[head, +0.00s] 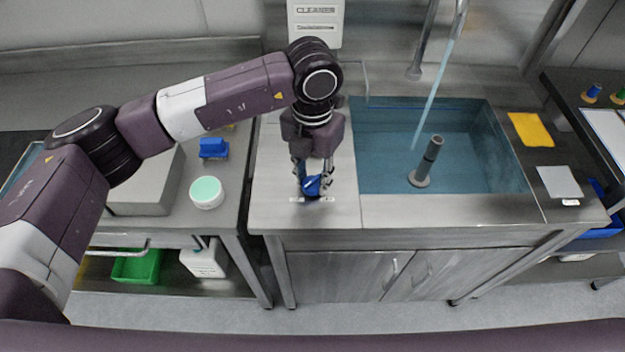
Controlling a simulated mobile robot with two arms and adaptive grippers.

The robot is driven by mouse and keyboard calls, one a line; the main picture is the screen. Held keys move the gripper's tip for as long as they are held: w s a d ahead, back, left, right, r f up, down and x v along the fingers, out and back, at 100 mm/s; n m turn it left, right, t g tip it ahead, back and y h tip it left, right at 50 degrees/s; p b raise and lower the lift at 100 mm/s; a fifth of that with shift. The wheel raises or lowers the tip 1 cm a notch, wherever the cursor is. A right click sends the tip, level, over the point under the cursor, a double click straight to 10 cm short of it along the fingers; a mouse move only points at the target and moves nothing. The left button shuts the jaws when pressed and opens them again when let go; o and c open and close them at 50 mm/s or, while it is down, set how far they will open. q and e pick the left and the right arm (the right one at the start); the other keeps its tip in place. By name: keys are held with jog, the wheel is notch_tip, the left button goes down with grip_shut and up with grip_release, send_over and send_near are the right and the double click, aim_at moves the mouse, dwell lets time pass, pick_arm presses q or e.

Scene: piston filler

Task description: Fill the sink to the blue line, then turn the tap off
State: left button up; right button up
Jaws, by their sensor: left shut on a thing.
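The sink (505,172) is set in the steel counter and holds bluish water (385,150). A grey standpipe (431,160) stands upright in it. A metal tap spout (461,15) hangs above, and a thin stream of water (435,85) falls from it into the sink. My right gripper is not in view.
A yellow cloth (531,129) and a pale pad (559,182) lie right of the sink. A white cleaner dispenser (315,22) hangs behind. On the left bench are a round mint-lidded tub (206,192), a blue object (213,148) and a grey box (147,185).

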aim_at(312, 182)
pick_arm(q)
jog(key=shift+r, duration=0.1)
dwell(0.3)
jog(key=o, duration=1.2)
jog(key=shift+c, duration=0.2)
notch_tip(312, 182, up, 12)
